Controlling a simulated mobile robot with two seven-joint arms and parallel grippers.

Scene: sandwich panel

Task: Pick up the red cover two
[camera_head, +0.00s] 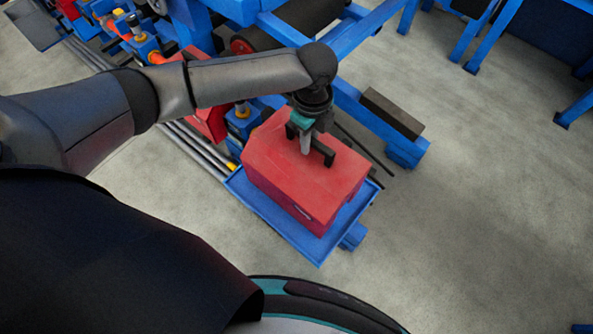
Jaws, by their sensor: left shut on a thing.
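A large red box-shaped cover (285,175) sits on a blue tray (318,252) at the centre of the head view. My left gripper (309,146) points down at the top of this cover from above, with its fingers at the top face. It is shut on the cover, around a small grey upright part (306,143) on top. The cover looks level and rests within the tray's rim; I cannot tell any gap beneath it. A second red cover (207,118) shows partly behind my left arm. My right gripper is not in view.
Blue machine frames with rollers and rails stand behind the cover. Grey rails (197,148) run to the left of the tray. The concrete floor (480,220) at right is clear.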

